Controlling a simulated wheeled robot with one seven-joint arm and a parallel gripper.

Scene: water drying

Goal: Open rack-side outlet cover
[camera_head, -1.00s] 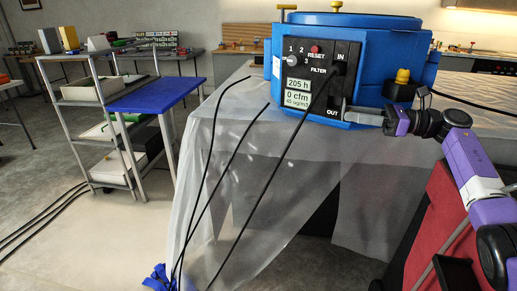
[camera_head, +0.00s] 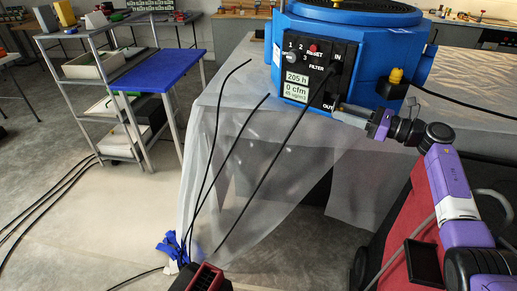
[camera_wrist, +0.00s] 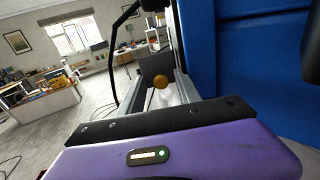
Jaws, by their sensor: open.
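The blue machine (camera_head: 352,55) stands on the sheet-covered table, its black control panel (camera_head: 311,72) facing me with an "OUT" mark at its lower right. My gripper (camera_head: 338,112) is at that lower corner, pointing left. In the wrist view its two fingers (camera_wrist: 160,92) are apart, with a small orange-yellow ball knob (camera_wrist: 160,82) showing between them. I cannot tell whether either finger touches the knob. A dark plate (camera_wrist: 152,66) shows behind the knob. The outlet cover cannot be clearly told apart in the head view.
A shelf rack (camera_head: 92,75) with a blue side top (camera_head: 160,69) stands at the left. Black cables hang in front of the translucent sheet (camera_head: 255,150). A yellow-topped knob (camera_head: 396,76) is above my wrist. Open floor (camera_head: 105,215) lies at the lower left.

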